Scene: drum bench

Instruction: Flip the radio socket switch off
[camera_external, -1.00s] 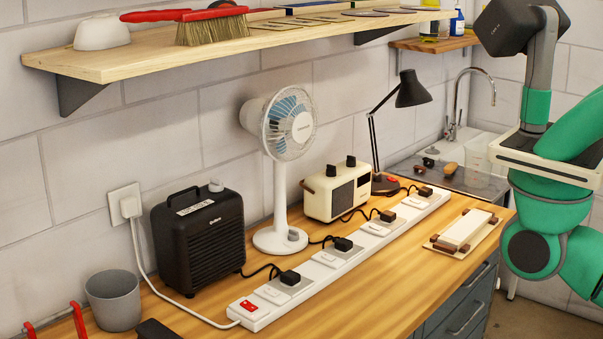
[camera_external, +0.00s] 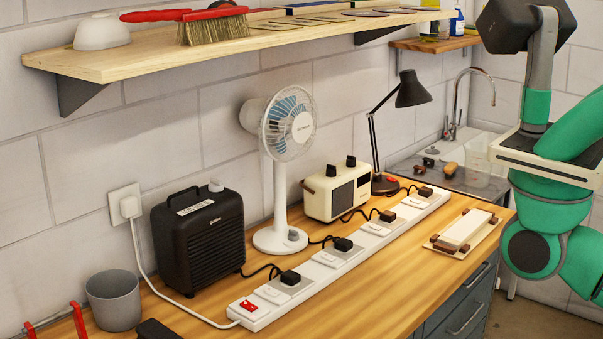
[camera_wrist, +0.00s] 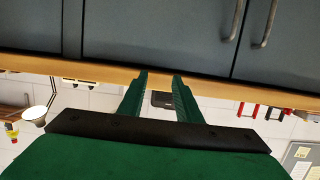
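The long white power strip (camera_external: 235,315) lies on the bench with several black plugs and white switches. The cream radio (camera_external: 337,191) stands behind it; its dark cord appears to run to the third plug from the left (camera_external: 388,215). The white switch (camera_external: 375,229) sits just left of that plug; its position is too small to tell. A red switch (camera_external: 249,306) is at the strip's near left end. My gripper (camera_wrist: 160,76) shows two green fingers apart with nothing held, facing the bench edge and cabinets. It is outside the external view, and the strip is not clearly visible in the wrist view.
A black heater (camera_external: 198,240), a white fan (camera_external: 277,240) and a black lamp (camera_external: 412,90) stand behind the strip. A grey cup (camera_external: 113,299) is at the left. A wooden shelf (camera_external: 150,58) overhangs the bench.

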